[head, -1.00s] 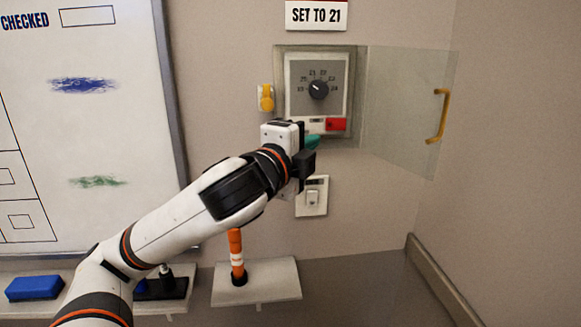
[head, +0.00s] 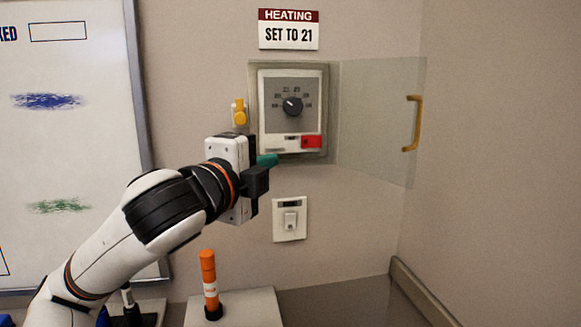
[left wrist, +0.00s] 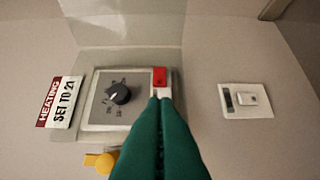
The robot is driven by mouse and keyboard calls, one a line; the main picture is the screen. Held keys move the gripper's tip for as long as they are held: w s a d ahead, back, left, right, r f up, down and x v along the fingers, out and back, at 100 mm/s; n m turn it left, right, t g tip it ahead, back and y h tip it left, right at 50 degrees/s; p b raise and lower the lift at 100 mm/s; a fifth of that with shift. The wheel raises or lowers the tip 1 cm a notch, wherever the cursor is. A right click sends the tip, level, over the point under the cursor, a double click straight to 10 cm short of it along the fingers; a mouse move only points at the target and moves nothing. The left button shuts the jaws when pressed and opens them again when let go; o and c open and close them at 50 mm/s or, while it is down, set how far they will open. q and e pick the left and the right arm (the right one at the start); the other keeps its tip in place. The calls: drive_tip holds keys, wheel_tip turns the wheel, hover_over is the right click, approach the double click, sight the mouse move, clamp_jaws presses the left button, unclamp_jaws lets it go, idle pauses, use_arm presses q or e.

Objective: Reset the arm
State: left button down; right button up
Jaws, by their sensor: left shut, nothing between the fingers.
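My left gripper (head: 268,161) is shut and empty, with green fingertips. In the head view it is in front of the wall just below the lower left of the thermostat box (head: 264,105). In the left wrist view the closed green fingers (left wrist: 160,125) point toward the box's lower part, beside its red block (left wrist: 160,77). I cannot tell whether they touch it. The black dial (head: 292,106) is unobstructed, and it also shows in the left wrist view (left wrist: 118,94). The clear cover (head: 380,115) with a yellow handle (head: 413,124) stands open to the right. My right gripper is not in view.
A sign (head: 289,30) reading "HEATING SET TO 21" is above the box. A yellow fitting (head: 239,113) is on its left. A wall switch (head: 290,219) is below. A whiteboard (head: 80,150) is at left.

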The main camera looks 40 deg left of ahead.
use_arm(q)
drive_tip(key=w+d+f+n+g+h, duration=0.1)
drive_tip(key=d+f+n+g, duration=0.25)
drive_tip(key=f, duration=1.25)
drive_tip(key=w+d+f+n+g+h, duration=0.1)
drive_tip(key=d+f+n+g+h, duration=0.2)
drive_tip(key=f, duration=1.3)
drive_tip(key=s+d+f+n+g, duration=0.4)
drive_tip(key=s+f, duration=0.6)
drive_tip(key=s+d+f+n+g, duration=0.4)
drive_tip(key=s+f, duration=0.6)
drive_tip(key=f, duration=0.1)
wheel_tip(320, 180, down, 23)
drive_tip(key=s+a+f+g, duration=0.1)
drive_tip(key=s+f, duration=0.7)
drive_tip(key=s+a+f+m+g+p, duration=0.1)
drive_tip(key=s+a+f, duration=0.1)
drive_tip(key=s+f, duration=0.7)
drive_tip(key=shift+a+y, duration=0.3)
